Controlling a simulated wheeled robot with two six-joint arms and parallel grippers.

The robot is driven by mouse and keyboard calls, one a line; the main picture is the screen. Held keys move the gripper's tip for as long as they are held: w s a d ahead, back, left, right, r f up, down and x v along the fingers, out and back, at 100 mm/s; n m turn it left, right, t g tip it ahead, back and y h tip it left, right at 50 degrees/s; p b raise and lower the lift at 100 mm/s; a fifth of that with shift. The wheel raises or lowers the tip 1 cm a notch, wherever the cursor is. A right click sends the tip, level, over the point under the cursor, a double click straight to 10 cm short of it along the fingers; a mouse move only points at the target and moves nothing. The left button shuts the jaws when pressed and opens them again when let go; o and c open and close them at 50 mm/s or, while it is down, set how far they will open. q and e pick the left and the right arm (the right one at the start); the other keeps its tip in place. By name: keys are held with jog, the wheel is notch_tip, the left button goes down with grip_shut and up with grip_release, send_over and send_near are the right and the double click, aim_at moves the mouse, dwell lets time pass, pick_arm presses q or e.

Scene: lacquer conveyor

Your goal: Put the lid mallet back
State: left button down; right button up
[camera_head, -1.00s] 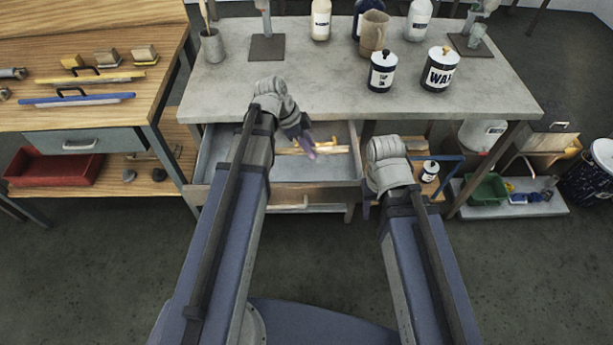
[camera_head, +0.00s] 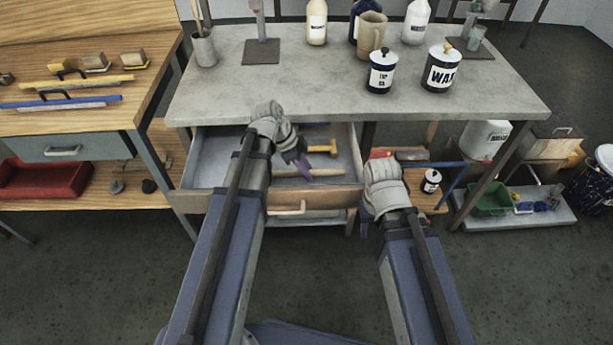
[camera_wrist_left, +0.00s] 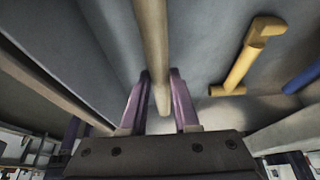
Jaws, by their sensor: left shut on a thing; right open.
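My left gripper (camera_head: 303,168) is inside the open drawer (camera_head: 205,165). Its purple fingers, also in the left wrist view (camera_wrist_left: 160,85), are shut on a light wooden handle (camera_head: 325,172). The handle passes between the fingers and runs to the right in the head view; the wrist view shows it as a long rod (camera_wrist_left: 152,30). No mallet head shows on it. A yellow tool (camera_head: 320,147) lies in the drawer beyond the handle, apart from it. My right gripper (camera_head: 366,228) is right of the drawer front, mostly hidden by its wrist; it is empty as far as visible.
The grey tabletop (camera_head: 300,95) above the drawer carries a wax tin (camera_head: 441,72), a smaller tin (camera_head: 380,75), a jug and bottles. A red-ended object (camera_head: 383,153) lies right of the drawer. A wooden bench (camera_head: 60,118) stands at left. A blue item (camera_wrist_left: 300,80) lies past the yellow tool.

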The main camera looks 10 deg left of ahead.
pick_arm(q)
jog(key=shift+f, duration=0.4)
pick_arm(e)
jog(key=shift+f, duration=0.4)
pick_arm(q)
jog(key=shift+f, duration=0.15)
jog(key=c, duration=0.7)
grip_release()
jog(key=shift+o, duration=0.2)
pick_arm(e)
jog(key=shift+f, duration=0.15)
pick_arm(q)
jog(key=shift+r, duration=0.2)
